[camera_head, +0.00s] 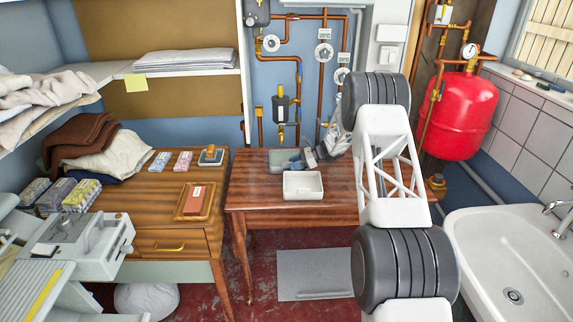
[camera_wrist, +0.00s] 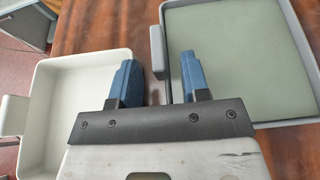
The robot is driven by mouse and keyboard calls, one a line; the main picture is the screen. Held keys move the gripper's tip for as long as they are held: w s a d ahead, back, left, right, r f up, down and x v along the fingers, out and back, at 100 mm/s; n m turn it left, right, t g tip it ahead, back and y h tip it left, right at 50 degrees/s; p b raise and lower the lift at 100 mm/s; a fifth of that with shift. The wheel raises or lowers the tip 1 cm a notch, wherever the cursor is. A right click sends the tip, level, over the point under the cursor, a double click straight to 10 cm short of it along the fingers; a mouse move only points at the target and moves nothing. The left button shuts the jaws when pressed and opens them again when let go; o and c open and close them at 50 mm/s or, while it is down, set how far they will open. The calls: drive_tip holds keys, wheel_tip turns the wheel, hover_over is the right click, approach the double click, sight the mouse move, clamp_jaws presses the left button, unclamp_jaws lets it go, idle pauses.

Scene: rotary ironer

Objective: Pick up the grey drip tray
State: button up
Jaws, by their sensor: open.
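The grey drip tray (camera_wrist: 225,60) fills the right of the wrist view, with a greenish-grey floor and a small grey grip tab on its left wall. In the head view the tray (camera_head: 283,158) lies on the wooden table, partly hidden by my gripper (camera_head: 306,160). In the wrist view my gripper (camera_wrist: 161,78) is open. Its two blue fingers lie either side of the line of the tab, the right one overlapping the tray's left wall in the picture. Nothing shows held between them. I cannot tell how high the fingers are above the tray.
A white tray (camera_head: 303,186) stands on the table close in front of the grey one; it also shows at the left in the wrist view (camera_wrist: 92,68). Copper pipes (camera_head: 299,85) run up the wall behind. A sink (camera_head: 515,255) is at the right.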

idle(0.5)
clamp_jaws()
